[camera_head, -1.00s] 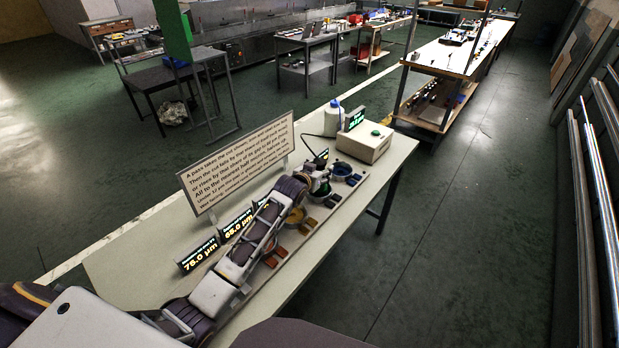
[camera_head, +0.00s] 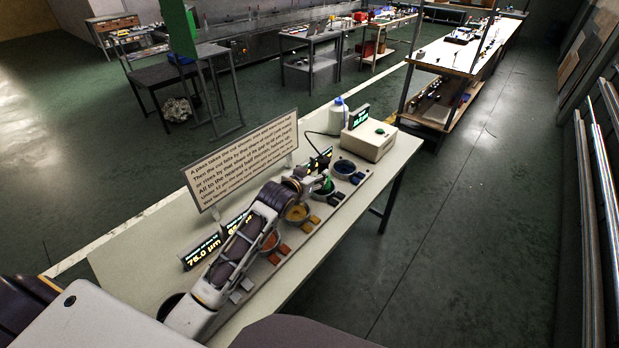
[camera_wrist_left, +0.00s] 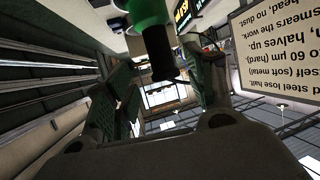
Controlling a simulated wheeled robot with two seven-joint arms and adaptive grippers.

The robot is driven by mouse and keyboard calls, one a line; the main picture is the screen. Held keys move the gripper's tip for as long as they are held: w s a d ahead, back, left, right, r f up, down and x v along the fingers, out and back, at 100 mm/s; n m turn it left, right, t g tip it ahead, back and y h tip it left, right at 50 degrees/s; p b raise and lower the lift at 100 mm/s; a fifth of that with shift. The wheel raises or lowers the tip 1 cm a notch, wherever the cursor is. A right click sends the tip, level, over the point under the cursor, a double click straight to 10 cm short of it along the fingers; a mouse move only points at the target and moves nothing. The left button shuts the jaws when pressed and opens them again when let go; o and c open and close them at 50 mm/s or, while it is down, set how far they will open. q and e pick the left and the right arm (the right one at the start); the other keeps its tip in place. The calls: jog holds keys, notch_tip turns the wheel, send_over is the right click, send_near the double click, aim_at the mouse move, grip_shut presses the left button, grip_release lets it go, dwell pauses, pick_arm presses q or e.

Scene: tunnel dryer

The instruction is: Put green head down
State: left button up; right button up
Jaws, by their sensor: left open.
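The green head (camera_head: 327,186) stands at the green place in the row of round holders on the near table; whether it is fully seated I cannot tell. In the left wrist view the green head (camera_wrist_left: 152,14) shows at the top, with a dark cylindrical part (camera_wrist_left: 162,55). My left gripper (camera_head: 314,182) is right beside the head in the head view. In the left wrist view its fingers (camera_wrist_left: 165,85) are spread apart, with the dark part showing between them and a gap on both sides. My right gripper is not in view.
A blue holder (camera_head: 344,168) lies beyond the green one, and yellow (camera_head: 298,212) and orange (camera_head: 270,241) holders lie nearer. A text sign (camera_head: 243,160) stands behind. A beige box with a green button (camera_head: 368,139) and a white bottle (camera_head: 338,115) are at the far end.

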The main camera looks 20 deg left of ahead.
pick_arm(q)
jog(key=v, duration=0.2)
jog(key=shift+s+r, duration=0.15)
jog(key=shift+s, duration=0.1)
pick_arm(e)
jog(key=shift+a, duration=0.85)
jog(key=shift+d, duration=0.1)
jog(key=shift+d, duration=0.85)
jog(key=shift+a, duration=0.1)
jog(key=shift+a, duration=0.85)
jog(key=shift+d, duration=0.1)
